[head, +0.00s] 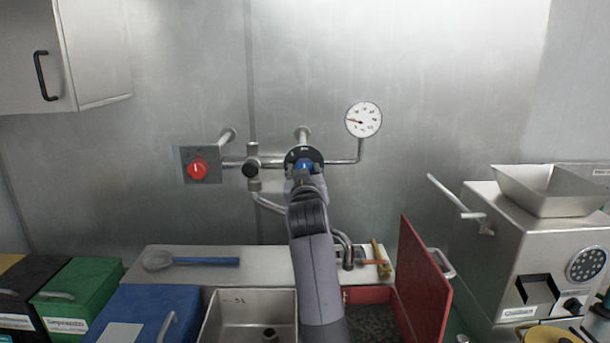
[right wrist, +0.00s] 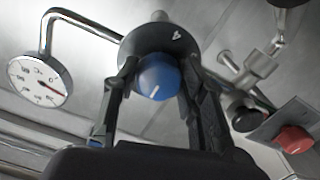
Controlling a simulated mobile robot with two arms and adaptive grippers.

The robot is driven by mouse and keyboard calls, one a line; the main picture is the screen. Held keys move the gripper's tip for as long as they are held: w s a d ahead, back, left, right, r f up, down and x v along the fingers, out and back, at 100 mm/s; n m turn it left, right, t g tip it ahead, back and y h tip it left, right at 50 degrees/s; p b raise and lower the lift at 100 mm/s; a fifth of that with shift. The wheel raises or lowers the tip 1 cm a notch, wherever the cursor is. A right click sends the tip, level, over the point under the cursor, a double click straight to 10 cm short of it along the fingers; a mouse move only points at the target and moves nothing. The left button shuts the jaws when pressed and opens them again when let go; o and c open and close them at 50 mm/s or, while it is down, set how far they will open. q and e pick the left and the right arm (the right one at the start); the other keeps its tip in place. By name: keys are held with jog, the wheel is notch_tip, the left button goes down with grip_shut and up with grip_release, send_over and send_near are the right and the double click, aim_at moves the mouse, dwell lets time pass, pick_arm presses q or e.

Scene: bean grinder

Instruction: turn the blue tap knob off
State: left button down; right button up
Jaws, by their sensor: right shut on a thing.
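The blue tap knob (head: 303,168) is on the wall pipes in the middle of the head view, mostly hidden there by my right gripper. In the right wrist view the blue knob (right wrist: 157,77) shows between the two fingers, in front of a round black plate with a "4" on it. A short white mark on its face points to the lower left in that view. My right gripper (right wrist: 153,88) is shut on the knob, one finger on each side. My left gripper is not in view.
A red knob (head: 197,169) on a grey plate and a black knob (head: 250,168) sit left of the blue one. A grinder (head: 525,250) stands at the right.

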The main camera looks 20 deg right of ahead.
jog(key=shift+f, duration=0.2)
jog(key=o, duration=1.2)
jog(key=shift+r, duration=0.15)
jog(key=shift+c, duration=0.2)
jog(key=shift+r, duration=0.1)
notch_tip(320, 180, up, 10)
